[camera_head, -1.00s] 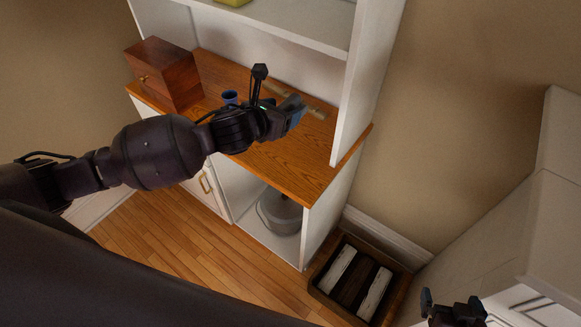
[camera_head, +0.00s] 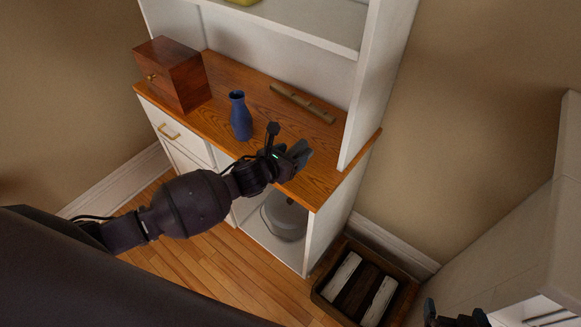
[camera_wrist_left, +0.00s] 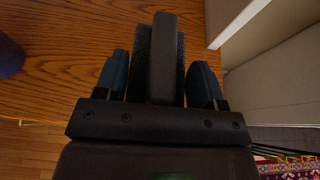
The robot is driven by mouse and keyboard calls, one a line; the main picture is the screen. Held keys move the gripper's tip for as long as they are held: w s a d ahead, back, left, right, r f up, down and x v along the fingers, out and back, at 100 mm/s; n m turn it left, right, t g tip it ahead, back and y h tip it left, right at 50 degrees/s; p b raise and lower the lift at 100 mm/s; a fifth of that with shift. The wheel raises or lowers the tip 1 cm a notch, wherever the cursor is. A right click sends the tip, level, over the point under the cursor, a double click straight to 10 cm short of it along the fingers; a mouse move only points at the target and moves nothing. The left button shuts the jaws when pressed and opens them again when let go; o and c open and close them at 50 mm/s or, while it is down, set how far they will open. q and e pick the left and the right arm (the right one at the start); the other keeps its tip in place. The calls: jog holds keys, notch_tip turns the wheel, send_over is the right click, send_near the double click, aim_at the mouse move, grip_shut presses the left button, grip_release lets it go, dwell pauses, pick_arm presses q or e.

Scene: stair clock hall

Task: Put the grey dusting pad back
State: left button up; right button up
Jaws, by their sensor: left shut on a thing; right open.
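My left gripper (camera_head: 293,160) is over the front right part of the wooden counter top (camera_head: 318,178). It is shut on the grey dusting pad; in the left wrist view the dark grey pad (camera_wrist_left: 163,55) stands between the two fingers (camera_wrist_left: 160,85). In the head view the fingers largely hide the pad, and I cannot tell whether it touches the counter. My right gripper (camera_head: 455,315) is open at the bottom right edge, partly cut off, with nothing seen in it.
A blue vase (camera_head: 240,117) stands left of my left gripper, close to it. A wooden box (camera_head: 172,75) is at the left, a tan slotted bar (camera_head: 303,103) at the back. A white upright panel (camera_head: 380,80) bounds the right. A pot (camera_head: 286,217) sits below; a crate (camera_head: 345,308) is on the floor.

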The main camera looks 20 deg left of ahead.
pick_arm(q)
notch_tip(320, 180, down, 4)
jog(key=shift+f+b, duration=0.15)
jog(key=shift+b, duration=0.25)
pick_arm(e)
jog(key=shift+s+d+f, duration=0.1)
jog(key=shift+s+f, duration=0.3)
jog(key=shift+f, duration=0.1)
pick_arm(q)
jog(key=shift+f, duration=0.1)
pick_arm(e)
jog(key=shift+w+r, duration=0.1)
jog(key=shift+w, duration=0.1)
pick_arm(q)
jog(key=o, duration=0.9)
pick_arm(e)
jog(key=shift+w, duration=0.25)
pick_arm(q)
jog(key=shift+o, duration=0.2)
jog(key=shift+r, duration=0.2)
jog(key=shift+s+a, duration=0.15)
jog(key=shift+s, duration=0.2)
jog(key=p+v, duration=0.1)
jog(key=v, duration=1)
pick_arm(e)
jog(key=shift+w+r, duration=0.1)
jog(key=shift+r, duration=0.75)
